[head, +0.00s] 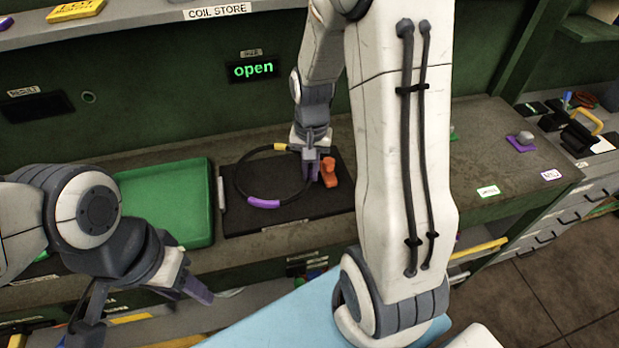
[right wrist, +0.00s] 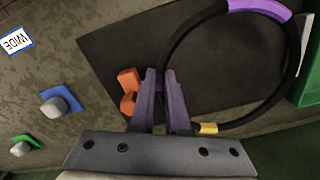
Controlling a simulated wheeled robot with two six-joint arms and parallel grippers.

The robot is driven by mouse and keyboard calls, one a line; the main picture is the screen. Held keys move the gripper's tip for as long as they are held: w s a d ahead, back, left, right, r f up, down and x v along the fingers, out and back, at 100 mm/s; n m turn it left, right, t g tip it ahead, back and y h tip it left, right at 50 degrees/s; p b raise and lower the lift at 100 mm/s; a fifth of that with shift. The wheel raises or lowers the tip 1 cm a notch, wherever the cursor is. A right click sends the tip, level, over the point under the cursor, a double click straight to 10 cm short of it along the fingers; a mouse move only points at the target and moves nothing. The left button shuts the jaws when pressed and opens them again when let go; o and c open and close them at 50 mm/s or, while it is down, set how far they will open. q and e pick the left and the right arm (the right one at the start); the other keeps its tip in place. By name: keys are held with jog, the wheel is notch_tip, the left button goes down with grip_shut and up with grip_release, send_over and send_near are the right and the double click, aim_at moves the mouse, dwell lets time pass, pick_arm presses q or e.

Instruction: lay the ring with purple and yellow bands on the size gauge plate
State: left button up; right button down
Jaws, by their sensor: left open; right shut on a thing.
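The ring (head: 263,202) is a black hoop with a purple band at its front and a yellow band at its back. It is over the dark size gauge plate (head: 285,218), and I cannot tell whether it touches. My right gripper (head: 318,172) is shut on the ring's right side. In the right wrist view, the purple fingertips (right wrist: 164,80) pinch the ring between its yellow band (right wrist: 207,128) and purple band (right wrist: 262,8). The plate (right wrist: 125,45) lies beyond. My left gripper (head: 195,286) is open and empty in front of the bench, away from the ring.
An orange block (head: 329,172) stands at the plate's right, close to my right fingers. A green tray (head: 165,200) lies left of the plate. A display (head: 253,70) reads "open". Blue (right wrist: 60,101) and green (right wrist: 25,143) pads with grey knobs lie on the bench.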

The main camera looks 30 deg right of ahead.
aim_at(310, 175)
notch_tip(310, 175, down, 3)
jog(key=shift+f+p, duration=0.1)
jog(key=shift+p, duration=0.25)
jog(key=shift+f, duration=0.45)
jog(key=shift+f, duration=0.1)
jog(key=c, duration=1.3)
grip_release()
jog(key=shift+f, duration=0.1)
jog(key=o, duration=0.4)
